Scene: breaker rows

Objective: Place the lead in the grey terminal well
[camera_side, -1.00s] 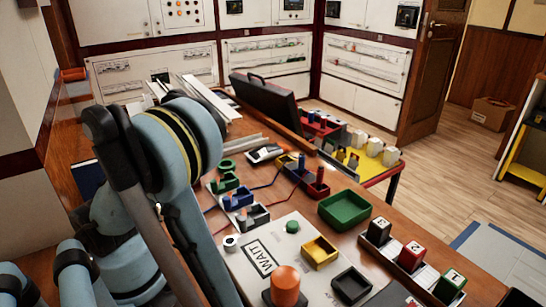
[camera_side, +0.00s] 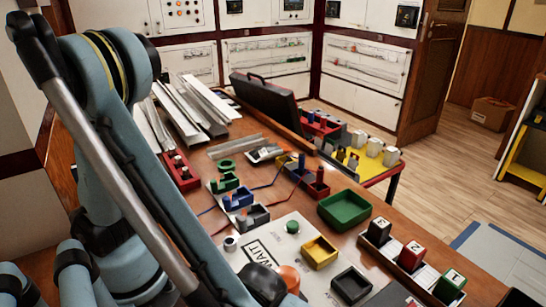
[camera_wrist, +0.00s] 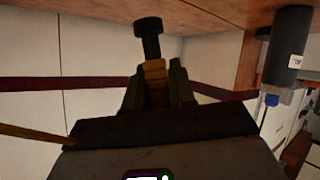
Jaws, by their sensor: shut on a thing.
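In the wrist view my gripper (camera_wrist: 160,88) is shut on a dark-headed piece (camera_wrist: 149,35) with a ridged yellow-orange part between the fingers. I cannot tell for sure that it is the lead. In the side view my gripper is not visible; my arm runs down past the lower edge. The grey terminal well (camera_side: 256,219) is the nearest of three wells in a row on the table, with the blue well (camera_side: 240,203) and green well (camera_side: 226,187) behind it. A small peg stands at the grey well. No well shows clearly in the wrist view.
An orange dome (camera_side: 290,279) is partly covered by my arm. A yellow tray (camera_side: 319,252), black tray (camera_side: 352,287) and green tray (camera_side: 344,210) stand to the right. A red rack (camera_side: 181,172) and metal rails (camera_side: 187,108) lie behind, left of the wells.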

